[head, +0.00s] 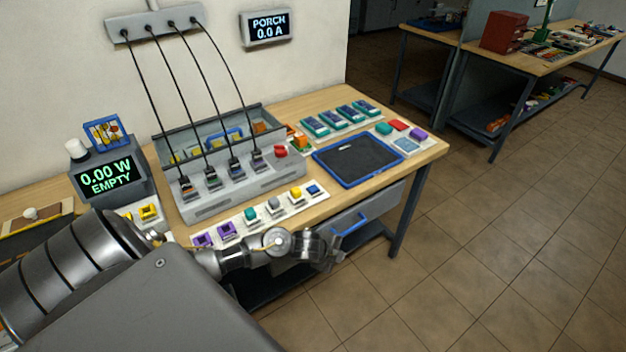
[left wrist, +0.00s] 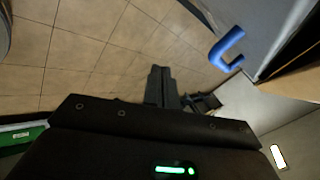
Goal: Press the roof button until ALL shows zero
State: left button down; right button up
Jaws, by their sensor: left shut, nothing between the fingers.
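A row of coloured square buttons on white plates runs along the bench's front edge: purple (head: 202,240), a second purple (head: 227,230), teal (head: 250,214), grey (head: 273,204), yellow (head: 295,193) and blue (head: 313,189). I cannot tell which one is the roof button. The wall display (head: 267,27) reads "PORCH 0.0 A", not ALL. My left gripper (head: 330,252) is shut and empty, in front of the bench edge near the blue drawer handle (head: 350,224). Its fingers also show in the left wrist view (left wrist: 163,87), touching nothing visible. My right gripper is not in view.
A grey charger block (head: 245,186) with several cabled plugs stands behind the buttons. A meter (head: 107,175) reads "0.00 W EMPTY". A blue-rimmed tray (head: 395,175), battery packs (head: 340,117) and loose blocks lie to the right. The floor (head: 500,230) on the right is clear.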

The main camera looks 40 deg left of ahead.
pick_arm(q)
notch_tip(320, 180, up, 14)
jog(key=w+m+t+p, duration=0.1)
jog(key=w+m+p, duration=0.2)
jog(key=m, duration=0.2)
notch_tip(320, 180, up, 11)
jog(key=m+g+y, duration=0.1)
jog(key=m, duration=0.6)
send_over(312, 189)
jog(key=shift+f, duration=0.1)
jog(key=shift+s+f, duration=0.1)
notch_tip(312, 189, down, 9)
jog(key=b, duration=0.7)
